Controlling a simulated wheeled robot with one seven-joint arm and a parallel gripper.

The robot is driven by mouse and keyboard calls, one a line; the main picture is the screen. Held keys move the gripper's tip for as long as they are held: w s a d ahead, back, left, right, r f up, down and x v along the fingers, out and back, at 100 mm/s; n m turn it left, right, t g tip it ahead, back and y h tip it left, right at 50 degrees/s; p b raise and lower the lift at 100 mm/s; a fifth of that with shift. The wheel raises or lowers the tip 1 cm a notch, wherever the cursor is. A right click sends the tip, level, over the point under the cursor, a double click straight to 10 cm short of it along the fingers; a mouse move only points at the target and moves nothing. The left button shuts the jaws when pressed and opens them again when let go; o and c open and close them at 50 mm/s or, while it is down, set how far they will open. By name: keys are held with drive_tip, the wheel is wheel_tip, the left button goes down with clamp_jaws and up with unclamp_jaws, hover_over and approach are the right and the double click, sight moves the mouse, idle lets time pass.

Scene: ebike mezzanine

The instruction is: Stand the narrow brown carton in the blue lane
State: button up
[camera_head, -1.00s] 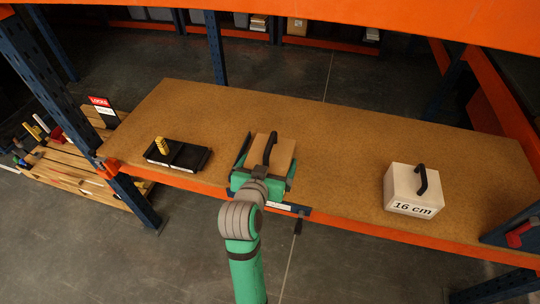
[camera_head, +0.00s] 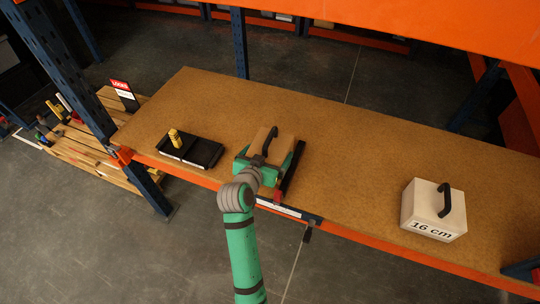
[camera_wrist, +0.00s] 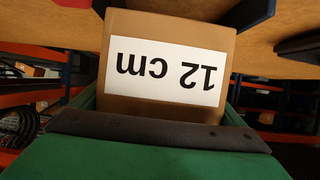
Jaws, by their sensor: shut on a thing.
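The brown carton (camera_head: 284,145) has a black handle on top and is in my gripper (camera_head: 262,161), at the middle of the shelf near its front edge. In the wrist view the carton (camera_wrist: 120,60) fills the upper middle, and its white label reads "12 cm" upside down. The gripper's green and dark parts (camera_wrist: 150,130) lie close against it. Whether its base touches the shelf is hidden. A dark divider with a red front end (camera_head: 291,170) stands just right of the carton.
A white box marked "16 cm" (camera_head: 433,212) stands to the right on the brown shelf (camera_head: 350,150). A black tray (camera_head: 205,153) with a yellow object (camera_head: 175,138) lies to the left. A blue upright (camera_head: 85,75) bounds the left end. An orange beam (camera_head: 430,30) crosses above.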

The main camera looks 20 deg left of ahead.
drive_tip(key=shift+w+a+f, duration=0.15)
drive_tip(key=shift+w+f, duration=0.15)
drive_tip(key=shift+f, duration=0.1)
wheel_tip(320, 180, down, 2)
drive_tip(key=shift+a+f, duration=0.15)
drive_tip(key=shift+f, duration=0.35)
drive_tip(key=shift+d, duration=0.25)
drive_tip(key=shift+f, duration=0.2)
drive_tip(key=o, duration=1.3)
drive_tip(key=shift+a, duration=0.1)
drive_tip(key=shift+o, duration=0.2)
drive_tip(key=shift+r, duration=0.1)
drive_tip(key=v, duration=1.2)
drive_tip(key=shift+w, duration=0.1)
